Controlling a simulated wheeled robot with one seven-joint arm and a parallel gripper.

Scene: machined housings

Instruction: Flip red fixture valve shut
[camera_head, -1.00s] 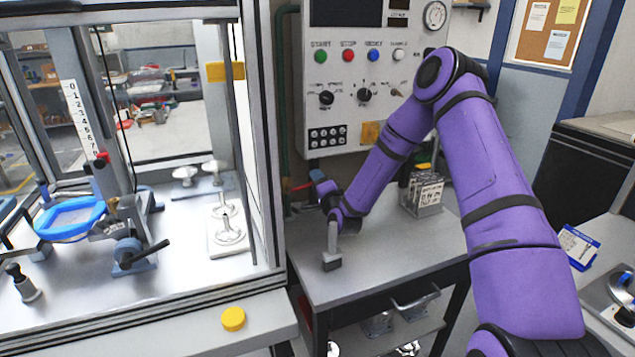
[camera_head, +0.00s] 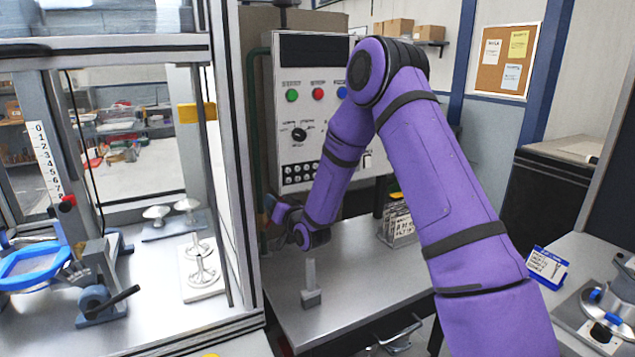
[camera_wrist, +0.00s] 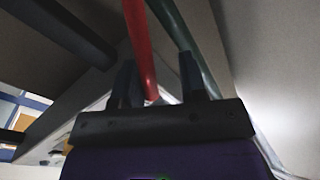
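A red lever (camera_wrist: 138,45) shows in the wrist view, running from the top edge down between my gripper's two dark fingers. Next to it a green pipe (camera_wrist: 188,45) runs behind the right finger. My gripper (camera_wrist: 158,85) looks open, with a gap between the fingers; I cannot tell whether either finger touches the lever. In the head view my gripper (camera_head: 270,207) is at the left back of the grey bench, by the green pipe (camera_head: 252,130). The red lever cannot be made out there.
A control panel (camera_head: 310,95) stands behind my arm. A framed enclosure (camera_head: 232,150) is close on the left. On the bench (camera_head: 350,290) are a small grey upright block (camera_head: 311,290) and a card rack (camera_head: 398,222). The bench front is mostly clear.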

